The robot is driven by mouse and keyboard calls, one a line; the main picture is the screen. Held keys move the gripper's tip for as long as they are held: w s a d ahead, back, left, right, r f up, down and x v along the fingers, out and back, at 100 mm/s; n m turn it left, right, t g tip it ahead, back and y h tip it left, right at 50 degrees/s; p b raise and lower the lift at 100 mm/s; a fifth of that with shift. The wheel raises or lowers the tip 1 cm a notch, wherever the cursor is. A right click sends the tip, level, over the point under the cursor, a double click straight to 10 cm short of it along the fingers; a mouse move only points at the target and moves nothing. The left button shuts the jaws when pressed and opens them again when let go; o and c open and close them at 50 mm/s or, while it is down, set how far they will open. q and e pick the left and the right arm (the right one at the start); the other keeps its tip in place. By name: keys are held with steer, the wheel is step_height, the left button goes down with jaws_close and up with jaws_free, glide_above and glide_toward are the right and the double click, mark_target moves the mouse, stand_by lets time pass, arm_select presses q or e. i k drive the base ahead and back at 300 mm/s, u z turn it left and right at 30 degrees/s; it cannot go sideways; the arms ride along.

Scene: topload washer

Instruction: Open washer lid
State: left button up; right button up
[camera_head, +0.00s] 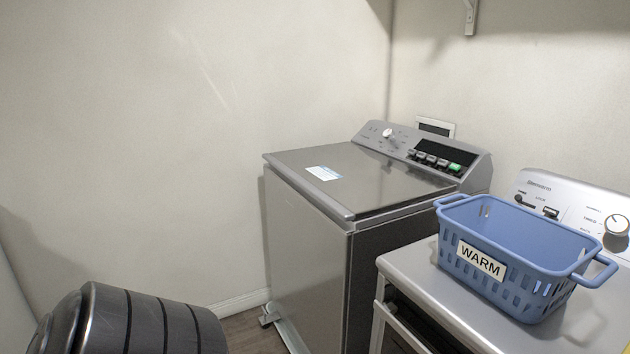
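The topload washer (305,245) stands against the wall in the middle of the head view, a grey metallic box. Its flat lid (375,185) lies shut on top, with a white and blue label (324,173) on it. The lid's front edge faces the lower left to lower middle of the picture. A raised control panel (425,150) with a white knob, dark buttons and one green button runs along the back. Neither of my grippers is in view.
A little floor shows before the washer.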

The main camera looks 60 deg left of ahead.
mark_target(353, 181)
steer(key=u, duration=3)
steer(key=i, duration=2.9)
steer(key=z, duration=0.9)
